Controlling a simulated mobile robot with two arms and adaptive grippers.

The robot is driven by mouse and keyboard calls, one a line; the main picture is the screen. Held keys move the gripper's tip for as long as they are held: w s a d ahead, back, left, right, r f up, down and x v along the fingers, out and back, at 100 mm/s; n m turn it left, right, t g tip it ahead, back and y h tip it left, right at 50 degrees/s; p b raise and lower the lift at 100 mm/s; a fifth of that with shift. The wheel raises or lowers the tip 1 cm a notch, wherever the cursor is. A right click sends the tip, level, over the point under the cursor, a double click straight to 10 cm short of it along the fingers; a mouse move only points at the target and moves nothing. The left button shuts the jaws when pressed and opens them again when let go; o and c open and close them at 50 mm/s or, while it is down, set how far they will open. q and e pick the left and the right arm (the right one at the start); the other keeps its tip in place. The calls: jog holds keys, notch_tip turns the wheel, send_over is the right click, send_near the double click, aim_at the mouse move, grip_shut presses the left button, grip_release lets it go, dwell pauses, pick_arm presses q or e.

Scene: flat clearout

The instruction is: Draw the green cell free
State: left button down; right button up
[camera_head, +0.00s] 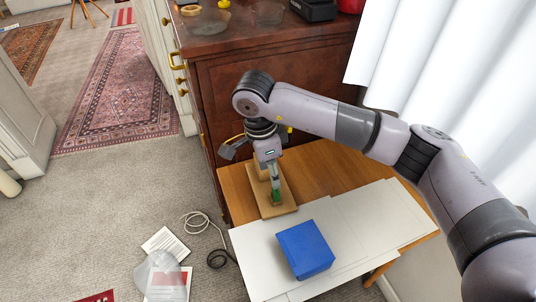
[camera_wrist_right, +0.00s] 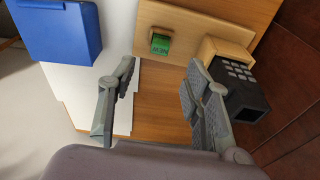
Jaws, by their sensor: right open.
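The green cell (camera_wrist_right: 160,45) is seated in a wooden board (camera_wrist_right: 200,22) in the right wrist view, with only its lettered green end showing. In the head view the green cell (camera_head: 277,197) shows below my right gripper (camera_head: 274,180), on the board (camera_head: 285,208) on the small table. My right gripper (camera_wrist_right: 159,68) is open, with nothing seen between its fingers. In the wrist view the cell lies just beyond the gap between the fingertips. My left gripper is not in view.
A blue box (camera_head: 306,250) lies on white sheets (camera_head: 355,222) covering the table (camera_head: 325,165). It also shows in the wrist view (camera_wrist_right: 60,30). A black keypad device (camera_wrist_right: 243,85) is close to the right finger. A dark wooden cabinet (camera_head: 285,85) stands behind.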

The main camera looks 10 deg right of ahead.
aim_at(276, 190)
jog(key=f, duration=0.4)
jog(key=d+f, duration=0.1)
jog(key=f, duration=0.2)
jog(key=shift+d+f, duration=0.1)
jog(key=shift+f, duration=0.45)
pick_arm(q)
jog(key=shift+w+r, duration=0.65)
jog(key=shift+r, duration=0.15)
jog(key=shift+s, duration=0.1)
pick_arm(e)
jog(key=shift+c, duration=0.4)
jog(key=shift+c, duration=0.7)
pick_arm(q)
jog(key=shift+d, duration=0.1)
pick_arm(e)
grip_shut()
